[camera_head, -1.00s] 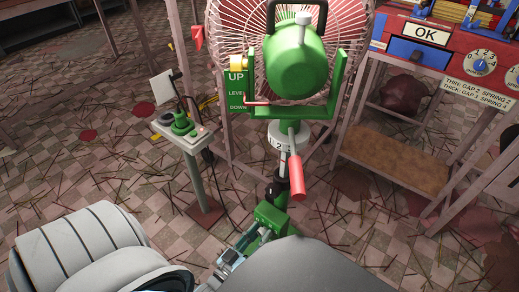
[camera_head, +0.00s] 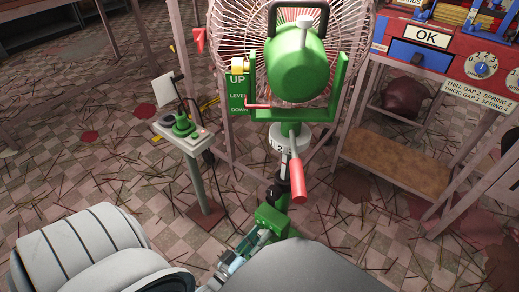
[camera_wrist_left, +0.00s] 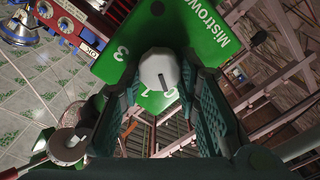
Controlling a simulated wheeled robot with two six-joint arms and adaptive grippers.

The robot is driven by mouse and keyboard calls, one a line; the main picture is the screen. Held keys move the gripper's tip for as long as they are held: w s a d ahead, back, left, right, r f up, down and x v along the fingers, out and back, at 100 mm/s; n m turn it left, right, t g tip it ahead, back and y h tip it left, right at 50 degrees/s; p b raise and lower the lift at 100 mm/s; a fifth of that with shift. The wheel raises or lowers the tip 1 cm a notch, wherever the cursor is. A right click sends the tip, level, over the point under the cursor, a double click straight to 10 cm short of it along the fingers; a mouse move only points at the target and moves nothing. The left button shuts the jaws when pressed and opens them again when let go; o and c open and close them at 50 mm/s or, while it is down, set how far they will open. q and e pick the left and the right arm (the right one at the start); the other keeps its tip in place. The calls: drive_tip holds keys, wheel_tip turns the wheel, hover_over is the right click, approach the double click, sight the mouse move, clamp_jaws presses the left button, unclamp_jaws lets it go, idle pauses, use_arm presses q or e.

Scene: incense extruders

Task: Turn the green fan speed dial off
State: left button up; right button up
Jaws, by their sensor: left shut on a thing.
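The green fan (camera_head: 297,65) stands in the middle of the head view, with a green control box (camera_head: 272,217) low on its pole. In the left wrist view the green face plate (camera_wrist_left: 200,45) fills the top centre, with the numbers 3, 1 and 0 showing. The pale dial knob (camera_wrist_left: 159,68) has a dark pointer line that lies near the 0. My left gripper (camera_wrist_left: 163,85) is shut on the knob, one finger on each side. In the head view my left gripper (camera_head: 250,246) is at the box; the dial is hidden there. My right gripper is not visible.
A post with a small switch tray (camera_head: 187,134) stands left of the fan. A red handle (camera_head: 297,177) hangs from the fan's neck. A red and blue machine (camera_head: 440,52) on a pink frame is at the right. Sticks litter the checkered floor (camera_head: 110,165).

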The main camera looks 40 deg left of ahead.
use_arm(q)
drive_tip(key=o, duration=1.2)
drive_tip(key=shift+c, duration=0.2)
drive_tip(key=shift+s, duration=0.1)
drive_tip(key=s, duration=1.2)
drive_tip(key=shift+d, duration=0.1)
